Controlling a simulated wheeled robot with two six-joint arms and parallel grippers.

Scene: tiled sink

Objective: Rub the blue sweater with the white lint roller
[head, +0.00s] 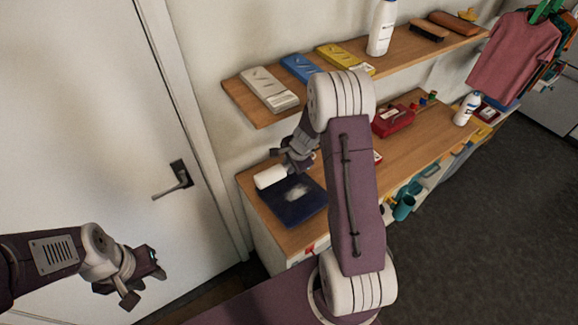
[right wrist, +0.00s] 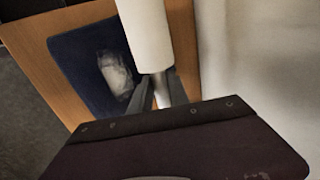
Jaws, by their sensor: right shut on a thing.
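The blue sweater (head: 313,217) lies folded flat on the wooden counter, dark navy, with a pale fuzzy patch of lint near its middle. It also shows in the right wrist view (right wrist: 72,55). My right gripper (head: 283,162) is shut on the handle of the white lint roller (head: 270,177). In the right wrist view the roller (right wrist: 145,35) points away from the fingers (right wrist: 160,90). In the head view the roller is at the sweater's upper left corner; I cannot tell whether it touches. My left gripper (head: 146,277) is open and empty, low in front of the door.
A shelf (head: 240,97) above the counter (head: 253,182) holds grey, blue and yellow packs, a white bottle (head: 382,28) and brushes. A red case (head: 392,121) is farther right on the counter. A white door (head: 85,110) stands at left.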

